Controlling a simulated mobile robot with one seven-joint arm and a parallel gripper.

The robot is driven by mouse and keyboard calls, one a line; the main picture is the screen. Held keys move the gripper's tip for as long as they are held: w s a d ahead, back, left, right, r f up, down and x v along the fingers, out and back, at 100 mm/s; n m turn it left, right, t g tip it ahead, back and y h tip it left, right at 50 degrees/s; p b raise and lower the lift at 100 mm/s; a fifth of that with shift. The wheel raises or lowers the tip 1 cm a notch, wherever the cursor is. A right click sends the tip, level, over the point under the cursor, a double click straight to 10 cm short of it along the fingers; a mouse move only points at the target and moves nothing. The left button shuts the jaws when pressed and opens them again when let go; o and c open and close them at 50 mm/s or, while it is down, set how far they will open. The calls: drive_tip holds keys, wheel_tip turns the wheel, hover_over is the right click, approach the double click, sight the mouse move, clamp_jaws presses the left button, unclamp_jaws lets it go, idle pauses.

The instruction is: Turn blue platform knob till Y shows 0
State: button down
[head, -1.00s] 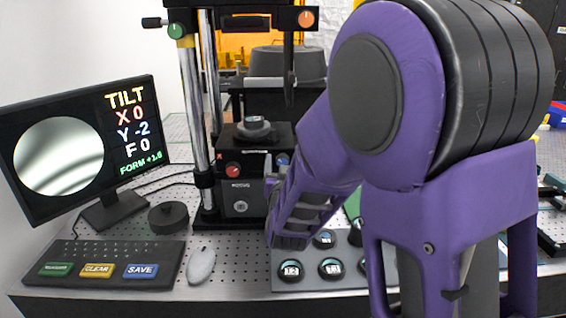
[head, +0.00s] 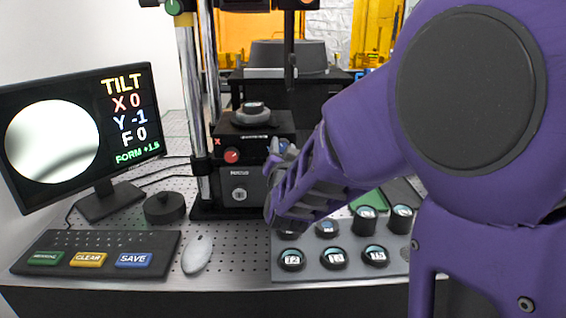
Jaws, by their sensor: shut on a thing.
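The monitor (head: 82,138) at the left reads TILT, X 0, Y -1, F 0, beside a round fringe picture with a broad bright area. The platform block (head: 250,138) carries a red knob (head: 231,156) on its front left. The blue platform knob (head: 284,145) is at the block's right front, mostly hidden behind my gripper (head: 277,158). My gripper reaches in from the right and is shut on the blue knob. My purple arm covers much of the right side.
A grey tray (head: 309,275) with several round numbered pieces lies below my forearm. A keyboard (head: 60,246) with coloured keys, a mouse (head: 197,254) and a black disc (head: 164,207) are at the left. A metal post (head: 187,95) stands left of the block.

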drive_tip(key=shift+m+b, duration=0.65)
drive_tip(key=shift+m, duration=0.05)
drive_tip(key=shift+r, duration=0.1)
drive_tip(key=c, duration=0.5)
unclamp_jaws()
drive_tip(key=shift+w, duration=0.1)
